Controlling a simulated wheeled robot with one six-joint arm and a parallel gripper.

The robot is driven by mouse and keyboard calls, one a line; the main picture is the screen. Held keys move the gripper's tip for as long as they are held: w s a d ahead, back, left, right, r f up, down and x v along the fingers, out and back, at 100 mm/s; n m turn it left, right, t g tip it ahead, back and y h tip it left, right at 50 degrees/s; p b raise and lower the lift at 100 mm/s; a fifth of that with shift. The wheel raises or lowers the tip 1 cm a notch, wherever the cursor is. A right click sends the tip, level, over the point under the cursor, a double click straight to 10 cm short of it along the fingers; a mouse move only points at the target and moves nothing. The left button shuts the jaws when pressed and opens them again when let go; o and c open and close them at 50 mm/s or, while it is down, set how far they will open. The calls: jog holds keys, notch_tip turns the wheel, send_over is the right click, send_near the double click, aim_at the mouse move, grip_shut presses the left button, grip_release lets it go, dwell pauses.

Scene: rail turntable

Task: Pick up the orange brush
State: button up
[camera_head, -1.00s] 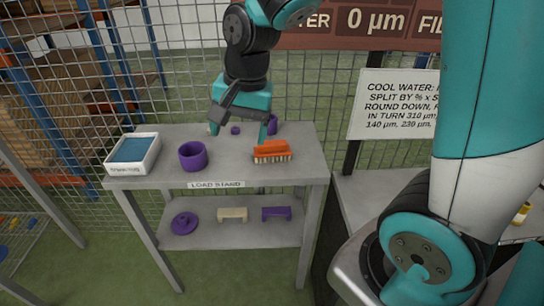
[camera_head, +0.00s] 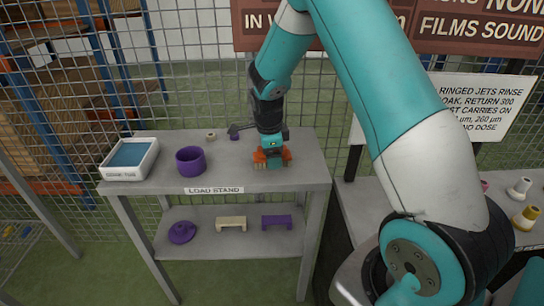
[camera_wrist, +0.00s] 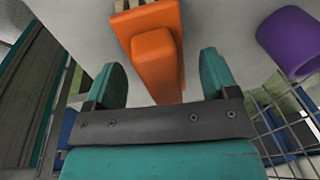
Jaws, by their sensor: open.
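The orange brush (camera_head: 259,158) lies on the top of the load stand (camera_head: 236,178), near its right end. In the head view my gripper (camera_head: 272,161) is above and in front of it and hides its middle. In the wrist view the brush's orange body (camera_wrist: 157,62) reaches in between the two teal fingers of my gripper (camera_wrist: 163,80). The fingers are apart, one on each side of the orange part, with a gap on both sides. Pale bristles show at the top edge of that view.
A purple cup (camera_head: 190,162) and a white tray with a blue inside (camera_head: 130,160) stand left of the brush. Small pieces sit behind. The lower shelf (camera_head: 205,240) holds purple and cream parts. A wire fence (camera_head: 205,90) rises behind the stand.

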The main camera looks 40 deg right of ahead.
jog(key=shift+d+f, duration=0.1)
jog(key=shift+f, duration=0.55)
jog(key=c, duration=1)
jog(key=shift+r, duration=0.1)
jog(key=shift+c, duration=0.2)
jog(key=shift+s+r, duration=0.1)
jog(key=shift+r, duration=0.35)
notch_tip(320, 180, up, 6)
jog(key=shift+f+b, duration=0.15)
jog(key=shift+b, duration=0.15)
jog(key=s+a+b, duration=0.2)
jog(key=s+a, duration=0.9)
jog(key=s, duration=0.5)
jog(key=shift+s+a, duration=0.15)
